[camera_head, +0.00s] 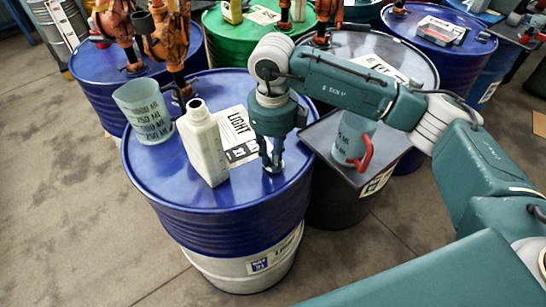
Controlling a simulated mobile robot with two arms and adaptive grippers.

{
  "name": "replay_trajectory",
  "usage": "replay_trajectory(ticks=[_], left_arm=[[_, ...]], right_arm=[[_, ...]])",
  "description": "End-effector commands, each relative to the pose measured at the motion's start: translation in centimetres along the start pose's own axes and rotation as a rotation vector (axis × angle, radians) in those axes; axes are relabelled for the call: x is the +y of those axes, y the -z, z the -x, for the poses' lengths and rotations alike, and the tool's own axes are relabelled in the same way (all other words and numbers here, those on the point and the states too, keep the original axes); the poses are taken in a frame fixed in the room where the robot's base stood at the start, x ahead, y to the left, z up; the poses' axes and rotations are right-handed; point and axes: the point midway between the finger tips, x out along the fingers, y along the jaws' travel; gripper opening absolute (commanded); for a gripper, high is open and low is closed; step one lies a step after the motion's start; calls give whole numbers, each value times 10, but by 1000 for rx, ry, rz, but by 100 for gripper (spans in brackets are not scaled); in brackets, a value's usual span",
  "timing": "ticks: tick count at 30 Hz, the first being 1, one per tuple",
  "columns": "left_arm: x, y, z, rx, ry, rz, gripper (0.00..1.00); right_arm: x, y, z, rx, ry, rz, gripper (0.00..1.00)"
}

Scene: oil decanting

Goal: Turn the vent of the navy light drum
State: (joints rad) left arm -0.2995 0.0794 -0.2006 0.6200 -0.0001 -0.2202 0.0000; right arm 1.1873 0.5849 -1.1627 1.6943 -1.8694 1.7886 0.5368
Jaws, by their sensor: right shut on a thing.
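The navy light drum (215,225) stands in the middle, with a white "LIGHT" label (238,130) on its blue top. My right gripper (272,166) points down at the right side of that top. Its fingers are shut around the small metallic vent (273,170), which they mostly hide. How far the vent is turned cannot be seen. My left gripper is not in view.
A white bottle (203,147) and a measuring jug (145,110) stand on the same drum top. A second jug with a red handle (352,140) stands on a tray (382,172) at the right, under my arm. Several drums with orange pumps stand behind.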

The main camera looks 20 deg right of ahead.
Motion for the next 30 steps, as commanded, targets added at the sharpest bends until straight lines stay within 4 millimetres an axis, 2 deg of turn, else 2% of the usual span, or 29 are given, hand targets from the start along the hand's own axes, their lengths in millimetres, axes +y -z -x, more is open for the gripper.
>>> replay_trajectory(ticks=[9, 10, 12, 13, 23, 26, 30], left_arm=[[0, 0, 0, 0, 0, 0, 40], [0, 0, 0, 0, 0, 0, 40], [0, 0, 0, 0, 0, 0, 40], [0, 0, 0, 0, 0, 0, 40], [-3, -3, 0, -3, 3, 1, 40], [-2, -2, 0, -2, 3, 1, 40], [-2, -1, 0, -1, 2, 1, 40]], right_arm=[[-1, -1, 2, -4, 1, -5, 0], [-1, -1, 2, -4, 1, -5, 22], [-1, -1, 1, -4, 1, -4, 36], [-1, -1, 1, -3, 1, -4, 40], [0, -1, 3, -2, 0, -2, 40], [-1, -1, 13, -4, 2, -2, 40], [-1, -2, 39, -7, 2, -1, 40]])
